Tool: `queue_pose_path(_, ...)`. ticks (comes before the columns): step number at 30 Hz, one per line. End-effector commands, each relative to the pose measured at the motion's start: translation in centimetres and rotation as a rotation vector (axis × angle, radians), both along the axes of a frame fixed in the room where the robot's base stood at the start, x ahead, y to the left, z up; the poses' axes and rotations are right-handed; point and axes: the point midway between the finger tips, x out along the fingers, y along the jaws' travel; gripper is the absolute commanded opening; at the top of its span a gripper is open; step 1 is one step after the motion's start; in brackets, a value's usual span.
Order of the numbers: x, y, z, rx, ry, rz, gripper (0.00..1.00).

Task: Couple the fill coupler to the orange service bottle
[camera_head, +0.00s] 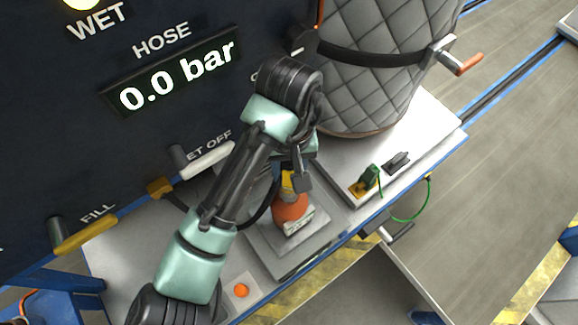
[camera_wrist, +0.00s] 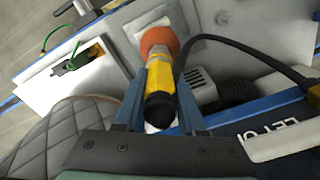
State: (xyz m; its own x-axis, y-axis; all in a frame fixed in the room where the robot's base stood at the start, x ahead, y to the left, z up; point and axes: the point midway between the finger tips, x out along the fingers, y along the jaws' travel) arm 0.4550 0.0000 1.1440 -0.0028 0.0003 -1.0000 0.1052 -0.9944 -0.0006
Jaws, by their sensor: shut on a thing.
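The orange service bottle (camera_head: 291,213) stands on a grey plate on the bench in the head view. It also shows in the wrist view (camera_wrist: 158,42), with a white label partly visible in the head view. The fill coupler (camera_wrist: 162,78), yellow with a black end, is between the fingers of my gripper (camera_wrist: 160,85) and lines up over the bottle's top. In the head view the yellow coupler (camera_head: 288,182) is just above the bottle, partly hidden by my gripper (camera_head: 295,184). My gripper is shut on the coupler. I cannot tell whether coupler and bottle touch or are locked.
A black hose (camera_wrist: 245,48) runs beside the coupler. A quilted grey tank (camera_head: 365,75) stands behind right. The panel with the 0.0 bar display (camera_head: 180,76) and yellow FILL lever (camera_head: 85,236) is left. An orange button (camera_head: 241,290) is in front.

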Motion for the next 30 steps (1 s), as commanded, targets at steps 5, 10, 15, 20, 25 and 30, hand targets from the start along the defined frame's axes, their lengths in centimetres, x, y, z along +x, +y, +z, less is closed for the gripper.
queue_pose_path(5,0.0,0.0,-0.5,-0.001,0.000,0.000,0.00)
queue_pose_path(10,0.0,0.0,-1.0,-0.001,0.000,0.000,0.00)
queue_pose_path(15,0.0,0.0,-1.4,-0.001,0.000,-0.001,0.00)
queue_pose_path(20,0.0,0.0,-1.8,-0.001,0.000,-0.001,0.00)
queue_pose_path(25,0.0,0.0,-2.0,0.000,-0.001,-0.001,0.43)
queue_pose_path(30,0.0,0.0,-2.0,0.000,-0.001,-0.001,0.73)
